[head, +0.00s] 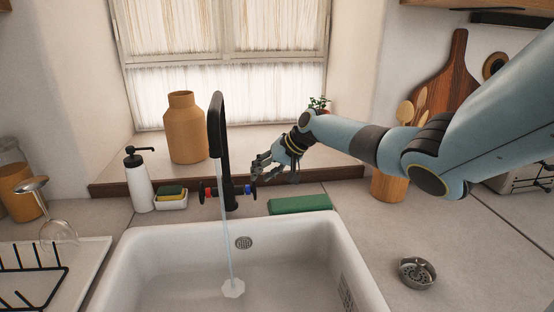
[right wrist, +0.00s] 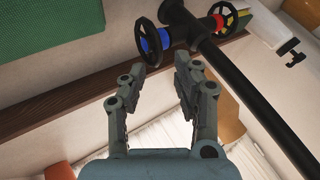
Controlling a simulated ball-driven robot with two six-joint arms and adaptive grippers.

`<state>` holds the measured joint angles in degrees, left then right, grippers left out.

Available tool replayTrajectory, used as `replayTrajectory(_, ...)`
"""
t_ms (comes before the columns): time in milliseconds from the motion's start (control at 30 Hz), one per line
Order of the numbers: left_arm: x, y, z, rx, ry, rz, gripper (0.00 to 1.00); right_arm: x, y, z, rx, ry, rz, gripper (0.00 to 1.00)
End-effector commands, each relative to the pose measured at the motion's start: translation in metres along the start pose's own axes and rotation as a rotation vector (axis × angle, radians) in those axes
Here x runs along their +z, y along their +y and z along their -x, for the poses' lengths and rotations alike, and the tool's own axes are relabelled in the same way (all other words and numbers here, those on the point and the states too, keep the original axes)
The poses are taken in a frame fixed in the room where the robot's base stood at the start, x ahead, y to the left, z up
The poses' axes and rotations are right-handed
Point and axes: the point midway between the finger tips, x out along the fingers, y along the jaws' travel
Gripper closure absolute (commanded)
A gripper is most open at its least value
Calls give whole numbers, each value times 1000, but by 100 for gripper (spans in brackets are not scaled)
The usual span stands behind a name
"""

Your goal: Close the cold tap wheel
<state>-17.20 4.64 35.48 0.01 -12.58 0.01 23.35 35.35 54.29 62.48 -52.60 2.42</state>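The black tap (head: 217,130) stands behind the sink, and a thin stream of water (head: 227,240) runs from it into the basin. The cold tap wheel, black with a blue hub (head: 249,189), is on the tap's right side; it also shows in the right wrist view (right wrist: 152,42). The red-marked wheel (head: 208,192) is on the left side. My right gripper (head: 272,178) is open and empty, just right of and a little above the cold wheel. In the right wrist view its spread fingers (right wrist: 155,74) point toward the blue wheel, apparently without touching it. My left gripper is out of view.
A green sponge or cloth block (head: 300,204) lies right of the tap. A soap bottle (head: 138,180), a small sponge dish (head: 171,200) and an orange vase (head: 185,130) stand left. A drain strainer (head: 416,273) lies on the clear right counter.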

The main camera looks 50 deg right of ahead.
Motion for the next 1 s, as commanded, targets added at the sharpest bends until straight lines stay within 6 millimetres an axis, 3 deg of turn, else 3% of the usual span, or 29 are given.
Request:
replayTrajectory(200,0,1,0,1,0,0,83,-1,2,48,4,2,7,69)
replayTrajectory(400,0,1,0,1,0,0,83,-1,0,78,2,1,3,69)
replayTrajectory(800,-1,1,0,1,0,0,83,-1,-2,88,-2,0,0,69)
replayTrajectory(900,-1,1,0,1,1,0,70,0,-2,87,-2,0,0,69)
replayTrajectory(1000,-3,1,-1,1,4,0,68,1,-1,86,-1,-1,-1,69)
